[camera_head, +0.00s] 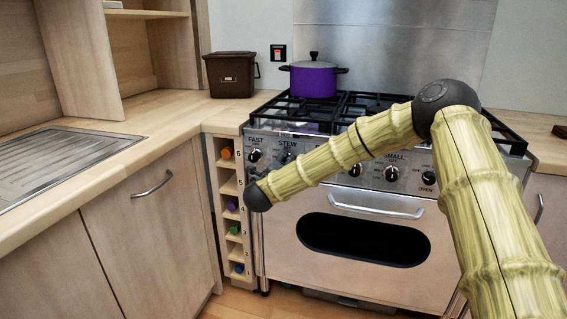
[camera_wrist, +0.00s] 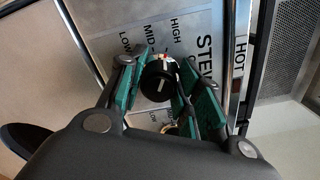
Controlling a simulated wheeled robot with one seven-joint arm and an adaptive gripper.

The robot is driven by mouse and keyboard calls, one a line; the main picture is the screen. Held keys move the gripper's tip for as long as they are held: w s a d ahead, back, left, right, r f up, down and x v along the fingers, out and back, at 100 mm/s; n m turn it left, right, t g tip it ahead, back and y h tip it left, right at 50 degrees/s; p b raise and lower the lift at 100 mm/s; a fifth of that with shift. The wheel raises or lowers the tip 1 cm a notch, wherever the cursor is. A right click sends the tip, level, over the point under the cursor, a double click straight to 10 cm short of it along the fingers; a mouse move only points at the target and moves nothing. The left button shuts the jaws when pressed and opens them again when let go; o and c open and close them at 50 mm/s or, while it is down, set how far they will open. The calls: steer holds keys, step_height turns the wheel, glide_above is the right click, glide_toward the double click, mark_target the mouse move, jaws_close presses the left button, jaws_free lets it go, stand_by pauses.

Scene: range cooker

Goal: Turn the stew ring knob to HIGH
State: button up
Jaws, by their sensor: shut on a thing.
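The stew ring knob (camera_wrist: 157,82), round and black, shows in the wrist view beside the STEW lettering. LOW, MID and HIGH are printed on the panel around it. A pale line shows on the knob's face, but I cannot tell which setting it points to. My gripper (camera_wrist: 160,88) has its green-padded fingers on both sides of this knob and is shut on it. In the head view the STEW label (camera_head: 287,143) sits on the cooker's front panel, near the left end. My arm reaches across the panel there, and the fingers cannot be made out clearly.
The range cooker (camera_head: 440,237) has more knobs along its panel, some behind my arm, and an oven door handle (camera_head: 376,206) below. A purple pot (camera_head: 313,80) stands on the hob. A narrow numbered rack (camera_head: 232,206) adjoins the cooker at left. A brown bin (camera_head: 229,75) stands on the worktop.

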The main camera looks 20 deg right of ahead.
steer(key=o, duration=1)
steer(key=shift+w+d+r, duration=0.15)
steer(key=shift+d+r, duration=0.05)
steer(key=shift+r, duration=0.1)
steer(key=shift+f, duration=0.15)
steer(key=shift+a, duration=0.1)
steer(key=shift+a+f, duration=0.1)
steer(key=v, duration=1.2)
